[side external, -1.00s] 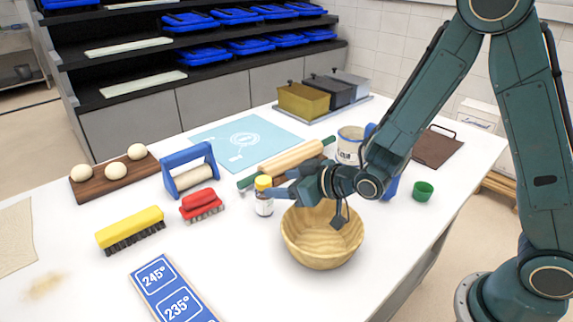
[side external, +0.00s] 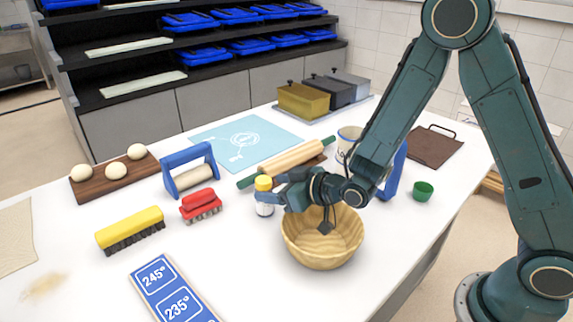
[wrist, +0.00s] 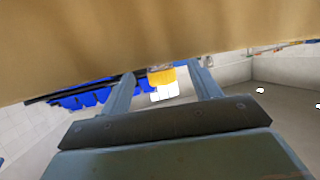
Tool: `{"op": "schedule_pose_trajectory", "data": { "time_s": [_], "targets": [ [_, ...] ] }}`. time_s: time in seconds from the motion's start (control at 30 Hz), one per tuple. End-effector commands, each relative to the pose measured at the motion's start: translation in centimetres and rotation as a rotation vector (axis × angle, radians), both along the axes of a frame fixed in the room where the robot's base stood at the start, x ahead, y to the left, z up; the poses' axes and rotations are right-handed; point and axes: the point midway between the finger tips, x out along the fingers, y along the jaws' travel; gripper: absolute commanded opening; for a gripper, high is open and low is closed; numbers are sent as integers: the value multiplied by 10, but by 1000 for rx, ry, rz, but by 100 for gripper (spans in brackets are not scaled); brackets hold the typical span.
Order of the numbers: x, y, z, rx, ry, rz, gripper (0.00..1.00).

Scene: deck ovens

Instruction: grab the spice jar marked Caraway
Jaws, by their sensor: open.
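The spice jar (side external: 264,210), with a yellow cap and a pale label, stands upright on the white table, left of the wooden bowl; its writing is too small to read. My gripper (side external: 272,196) is low beside the jar, reaching left over the bowl's rim. Its fingers are open and at the jar, partly covering its right side. In the wrist view, the jar's yellow part (wrist: 160,76) shows between the two spread fingertips of my gripper (wrist: 163,72). I cannot tell whether either finger touches it.
The wooden bowl (side external: 322,250) stands under my wrist. A red brush (side external: 200,205) and a blue-framed roller (side external: 190,172) are left of the jar. A rolling pin (side external: 290,160) lies behind it. A green cup (side external: 423,191) stands right. Table in front of the jar is clear.

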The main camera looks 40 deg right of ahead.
Motion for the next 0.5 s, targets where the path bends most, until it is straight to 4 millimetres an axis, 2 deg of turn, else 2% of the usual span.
{"op": "schedule_pose_trajectory", "data": {
  "time_s": [0.5],
  "targets": [
    [44, 11, -19, 1, 0, 0, 62]
  ]
}}
